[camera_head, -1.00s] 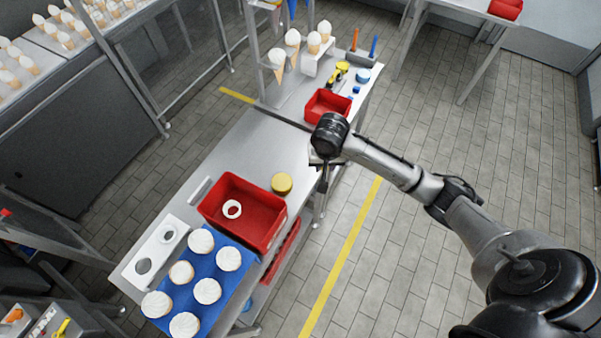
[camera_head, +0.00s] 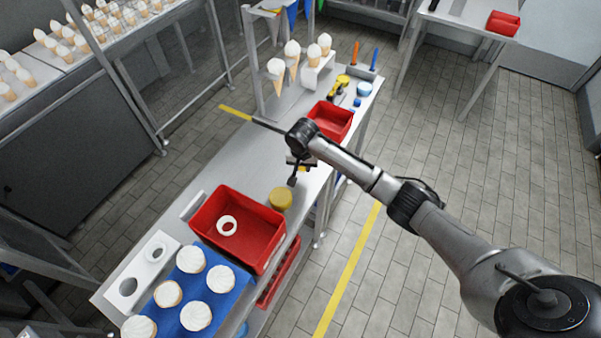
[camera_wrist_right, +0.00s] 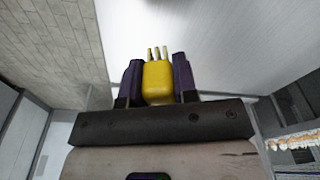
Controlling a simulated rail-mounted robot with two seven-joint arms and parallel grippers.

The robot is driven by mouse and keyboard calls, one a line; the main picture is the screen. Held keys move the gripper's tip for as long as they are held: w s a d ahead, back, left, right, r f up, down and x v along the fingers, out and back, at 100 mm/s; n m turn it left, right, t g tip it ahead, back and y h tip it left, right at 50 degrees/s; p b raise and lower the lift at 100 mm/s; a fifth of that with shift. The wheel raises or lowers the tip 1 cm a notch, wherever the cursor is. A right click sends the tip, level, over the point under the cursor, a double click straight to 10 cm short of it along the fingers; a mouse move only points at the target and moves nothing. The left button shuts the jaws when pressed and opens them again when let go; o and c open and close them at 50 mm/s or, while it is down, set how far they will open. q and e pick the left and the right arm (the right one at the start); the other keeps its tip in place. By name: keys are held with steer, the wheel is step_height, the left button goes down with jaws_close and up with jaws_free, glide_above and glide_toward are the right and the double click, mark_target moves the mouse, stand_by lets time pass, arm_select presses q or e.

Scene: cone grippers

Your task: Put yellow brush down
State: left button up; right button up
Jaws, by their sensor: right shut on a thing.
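My left gripper is not in view.
White-topped round items sit on a blue tray (camera_head: 238,287) in front. The small red bin (camera_head: 331,121), cone stand (camera_head: 313,75) and yellow-black tool (camera_head: 335,90) are farther back. Bare tabletop (camera_head: 235,163) lies left of my gripper.

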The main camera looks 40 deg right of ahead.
mark_target(301, 177)
steer(key=shift+w+a+f, duration=0.1)
steer(key=shift+w+f, duration=0.25)
steer(key=shift+w, duration=0.2)
steer(key=shift+s+f+b, duration=0.1)
steer(key=shift+f+b, duration=0.3)
steer(key=shift+f, duration=1.55)
steer(key=shift+f, duration=0.1)
steer(key=o, duration=0.8)
steer(key=shift+o, duration=0.2)
steer(key=shift+r, duration=0.25)
steer(key=r, duration=0.4)
steer(key=r+p, duration=0.1)
steer(key=r, duration=0.2)
steer(key=s+a+r, duration=0.1)
steer(key=r, duration=0.3)
steer(key=shift+r+p, duration=0.3)
steer(key=shift+p, duration=0.1)
